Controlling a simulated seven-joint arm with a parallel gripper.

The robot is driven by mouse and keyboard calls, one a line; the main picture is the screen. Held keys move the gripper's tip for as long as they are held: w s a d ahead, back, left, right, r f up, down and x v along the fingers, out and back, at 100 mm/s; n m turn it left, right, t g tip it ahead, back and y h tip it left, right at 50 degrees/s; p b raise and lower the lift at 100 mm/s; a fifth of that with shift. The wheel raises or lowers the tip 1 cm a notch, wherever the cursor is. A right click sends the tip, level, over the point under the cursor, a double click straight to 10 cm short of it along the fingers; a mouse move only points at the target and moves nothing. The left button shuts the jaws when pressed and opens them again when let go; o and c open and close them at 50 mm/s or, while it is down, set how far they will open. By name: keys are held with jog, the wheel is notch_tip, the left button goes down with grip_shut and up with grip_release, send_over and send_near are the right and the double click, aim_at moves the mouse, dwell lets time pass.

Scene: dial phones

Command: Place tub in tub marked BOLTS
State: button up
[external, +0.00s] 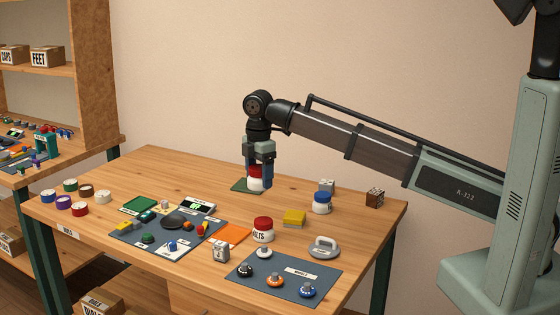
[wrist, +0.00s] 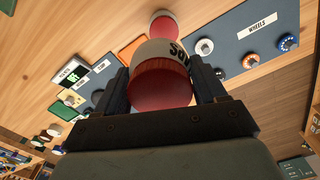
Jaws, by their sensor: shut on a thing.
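A white tub with a red lid (external: 256,184) is between the fingers of my gripper (external: 259,182), upright, at the back of the table. In the wrist view the held tub (wrist: 160,84) shows its red lid close up and a partly hidden dark label. A red-and-white tub, apparently this one (wrist: 164,24), shows beyond the held tub in the wrist view.
A blue-lidded jar (external: 321,203) and brown block (external: 375,198) stand at right. The wheels mat (external: 327,278) and a cluttered dark mat (external: 190,252) lie in front. The back left is clear.

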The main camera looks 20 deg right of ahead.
aim_at(263, 220)
jog(key=shift+s+d+f+m, duration=0.2)
jog(key=shift+s+d+m, duration=0.1)
jog(key=shift+d, duration=0.2)
jog(key=shift+f, duration=4.95)
jog(key=shift+f, duration=0.1)
jog(key=o, duration=1.2)
notch_tip(263, 220, up, 12)
jog(key=shift+r, duration=0.15)
